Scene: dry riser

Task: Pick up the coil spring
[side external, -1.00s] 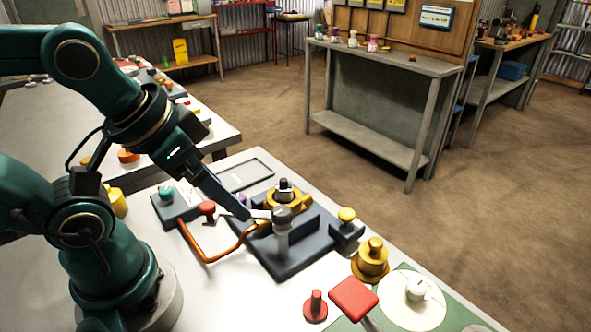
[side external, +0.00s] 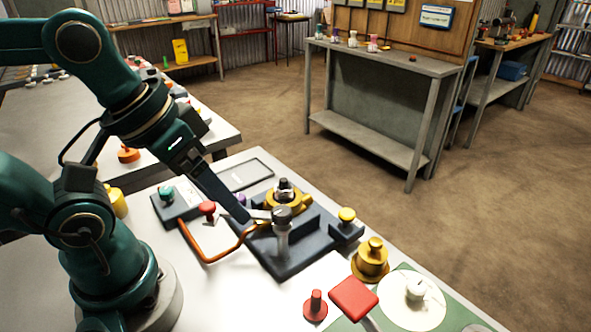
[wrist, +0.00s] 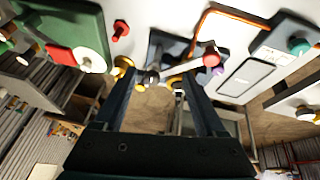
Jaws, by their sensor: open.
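My gripper (side external: 245,213) reaches down over the dark base plate (side external: 290,262) in the side view, its tip beside the grey lever. In the wrist view its two fingers (wrist: 168,82) are apart. A yellow housing (side external: 287,208) on the plate carries a dark-capped stem with a pale metal ring (side external: 284,191) around it. I cannot tell whether this ring is the coil spring; no coils show clearly elsewhere. A grey post with a dark round top (side external: 282,235) stands in front of the housing. The lever (wrist: 183,68) also shows in the wrist view.
An orange bent tube (side external: 210,258) and a red knob (side external: 207,208) lie close to my gripper. A stepped yellow piece (side external: 371,260) and red paddle (side external: 353,297) are nearer the camera.

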